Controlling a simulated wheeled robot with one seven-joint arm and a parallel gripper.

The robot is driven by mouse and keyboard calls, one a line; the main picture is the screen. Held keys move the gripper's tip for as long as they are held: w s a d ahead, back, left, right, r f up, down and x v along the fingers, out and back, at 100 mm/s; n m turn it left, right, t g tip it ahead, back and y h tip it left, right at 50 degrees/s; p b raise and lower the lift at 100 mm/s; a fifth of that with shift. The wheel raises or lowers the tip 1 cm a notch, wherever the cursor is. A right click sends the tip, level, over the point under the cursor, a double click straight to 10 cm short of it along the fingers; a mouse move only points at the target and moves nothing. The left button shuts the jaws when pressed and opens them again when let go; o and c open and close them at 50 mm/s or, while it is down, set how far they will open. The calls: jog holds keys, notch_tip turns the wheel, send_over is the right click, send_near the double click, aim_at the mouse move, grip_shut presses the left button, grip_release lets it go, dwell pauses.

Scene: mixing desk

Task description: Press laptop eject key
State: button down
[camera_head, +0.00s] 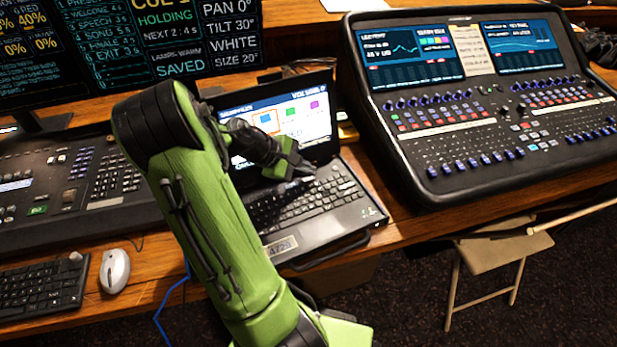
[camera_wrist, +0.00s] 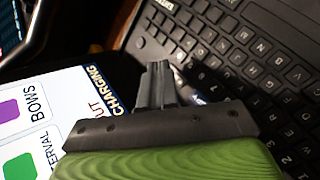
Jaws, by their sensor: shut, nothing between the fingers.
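An open black laptop (camera_head: 322,222) stands on the wooden desk, its lit screen (camera_head: 290,112) showing coloured icons. My gripper (camera_head: 308,170) is shut and empty, over the upper part of the laptop's keyboard close to the screen's base. In the wrist view my gripper's closed fingertips (camera_wrist: 157,70) point toward the keyboard (camera_wrist: 235,50), with the screen (camera_wrist: 50,115) at the left. I cannot tell whether the fingertips touch a key. The eject key cannot be made out; my arm and gripper cover part of the laptop.
A large mixing console (camera_head: 480,100) stands close to the laptop's right. A lighting desk (camera_head: 75,180), a keyboard (camera_head: 40,290) and a white mouse (camera_head: 115,270) are at the left. Monitors (camera_head: 130,45) stand behind. A folding chair (camera_head: 490,255) is below the desk's front edge.

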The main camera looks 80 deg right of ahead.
aim_at(305, 180)
jog(key=shift+r+p, duration=2.65)
jog(key=shift+f, duration=0.1)
